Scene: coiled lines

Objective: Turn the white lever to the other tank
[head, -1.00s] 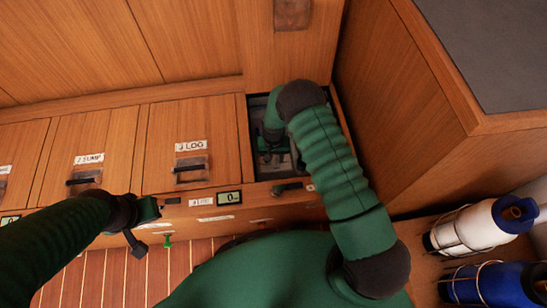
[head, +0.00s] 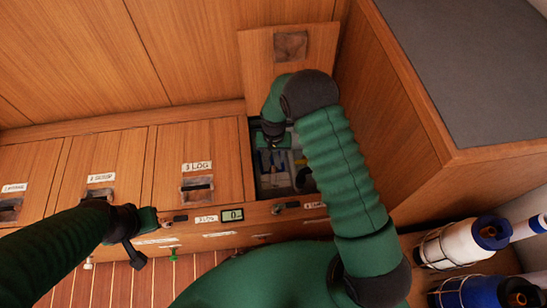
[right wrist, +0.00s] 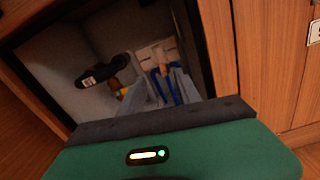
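I cannot make out a white lever for certain. A small white fitting (head: 88,264) hangs below the front edge at lower left in the head view, too small to identify. My right gripper (head: 272,132) is over the open locker (head: 302,186); its fingers are mostly hidden by my wrist. The right wrist view looks into the locker, where a black part with a label (right wrist: 103,71), a yellow-brown piece (right wrist: 124,91), blue handles (right wrist: 166,88) and a pale block (right wrist: 157,53) show. My left gripper (head: 140,236) is beside the front edge, its finger opening unclear.
The locker's lifted lid (head: 290,75) leans at the back. The shut lid marked LOG (head: 190,150) is left of it. A small display (head: 232,214) and a green fitting (head: 173,254) are at the front. A grey-topped cabinet (head: 465,60) and racked bottles (head: 465,243) stand right.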

